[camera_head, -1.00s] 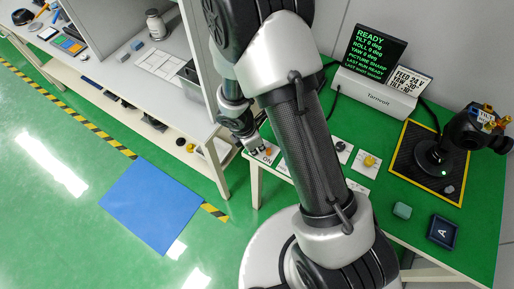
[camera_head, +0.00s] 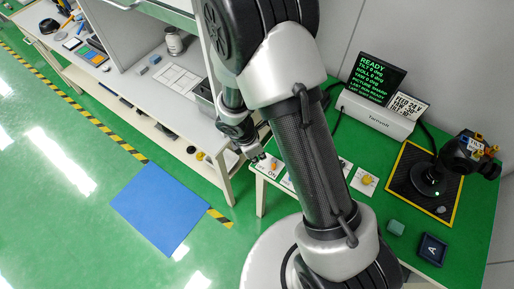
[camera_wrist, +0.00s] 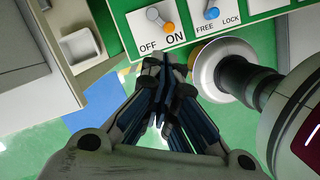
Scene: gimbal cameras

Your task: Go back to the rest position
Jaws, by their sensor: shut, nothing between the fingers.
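My gripper (camera_wrist: 163,62) is shut and empty in the wrist view. Its fingertips are close to the front edge of the green table, just below the OFF/ON switch plate (camera_wrist: 142,38). An orange-tipped lever (camera_wrist: 168,28) on that plate points toward ON. In the head view my gripper (camera_head: 257,158) is small, beside the OFF/ON plate (camera_head: 270,167) at the table's left corner. I cannot tell from the pictures whether the fingertips touch anything.
The green table (camera_head: 480,215) holds a Tamvolt box (camera_head: 377,113), a READY screen (camera_head: 377,75), a gimbal camera (camera_head: 430,175), a teal block (camera_head: 396,228) and a dark tray (camera_head: 431,250). A FREE/LOCK plate (camera_wrist: 224,15) adjoins. A grey workbench (camera_head: 135,75) stands left; a blue mat (camera_head: 160,208) lies on open floor.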

